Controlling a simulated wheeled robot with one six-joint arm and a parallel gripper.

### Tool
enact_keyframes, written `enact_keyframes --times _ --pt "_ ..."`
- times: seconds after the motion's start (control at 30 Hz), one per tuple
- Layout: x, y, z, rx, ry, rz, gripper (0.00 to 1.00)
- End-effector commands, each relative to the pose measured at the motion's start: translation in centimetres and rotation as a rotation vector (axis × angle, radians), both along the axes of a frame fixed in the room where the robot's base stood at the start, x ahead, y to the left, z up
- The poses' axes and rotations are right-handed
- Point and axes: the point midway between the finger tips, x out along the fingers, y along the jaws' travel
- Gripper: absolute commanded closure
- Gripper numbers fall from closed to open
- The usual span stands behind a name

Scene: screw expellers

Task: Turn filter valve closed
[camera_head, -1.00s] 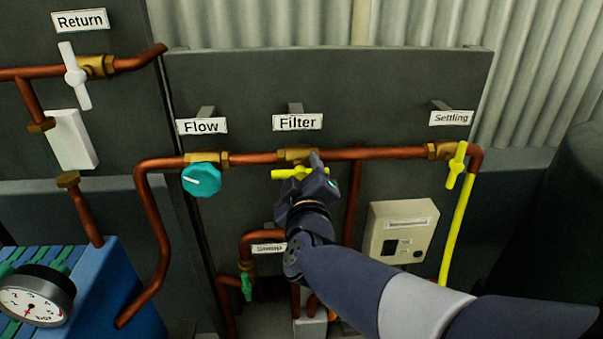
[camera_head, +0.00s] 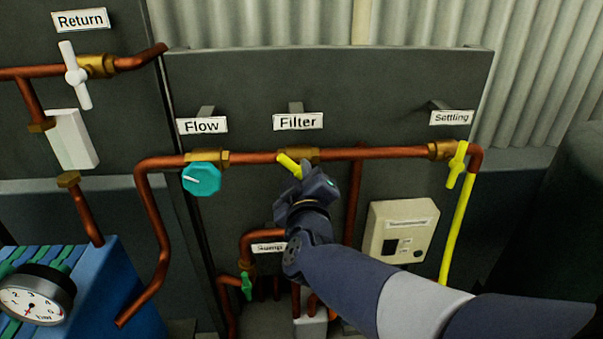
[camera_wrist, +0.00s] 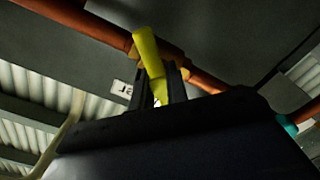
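The filter valve's yellow handle (camera_head: 288,164) sits below the "Filter" sign (camera_head: 298,121) on the copper pipe. It is tilted, its visible end pointing up and left. My gripper (camera_head: 308,172) is at this handle and hides its lower right part and the hub. In the wrist view the yellow handle (camera_wrist: 149,52) passes between the two dark fingers of my gripper (camera_wrist: 160,84), which lie close along both sides of it. The far end of the handle sticks out past the fingertips.
The teal flow knob (camera_head: 202,179) is to the left on the same pipe. The yellow settling valve handle (camera_head: 457,165) is to the right. A green sump valve handle (camera_head: 246,286) and a beige box (camera_head: 400,232) are lower. A pressure gauge (camera_head: 35,294) stands at the lower left.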

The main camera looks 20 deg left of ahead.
Motion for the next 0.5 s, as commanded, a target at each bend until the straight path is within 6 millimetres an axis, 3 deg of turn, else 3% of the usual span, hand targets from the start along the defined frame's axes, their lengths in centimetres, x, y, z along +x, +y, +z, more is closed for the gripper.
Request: enact_keyframes --times 0.5 --pt "0.06 -0.08 0.10 0.055 0.025 -0.003 1.00"
